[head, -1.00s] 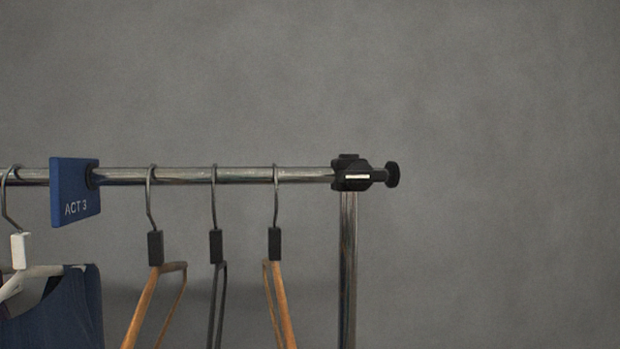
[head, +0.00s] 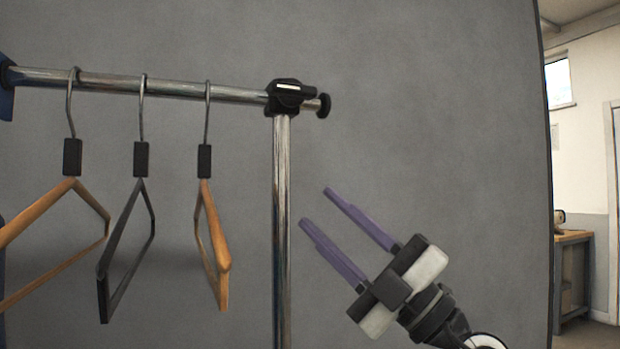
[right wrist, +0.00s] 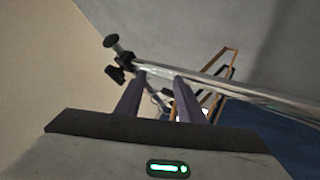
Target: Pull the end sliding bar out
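The end sliding bar shows as a short stub with a black round end knob (head: 324,105), just right of the black corner clamp (head: 285,97) on the clothes rail (head: 180,88). In the right wrist view the knob (right wrist: 111,41) and the rail (right wrist: 235,93) lie beyond my fingers. My right gripper (head: 314,205) is open and empty, with two purple fingers apart. It is below the knob, right of the upright post, and touches nothing in the head view. My left gripper is not in view.
The chrome upright post (head: 281,220) stands under the clamp. Two wooden hangers and a dark hanger (head: 128,240) hang left of it. A grey backdrop (head: 440,110) stands behind. Free room lies right of the knob. A wooden bench (head: 572,240) stands far right.

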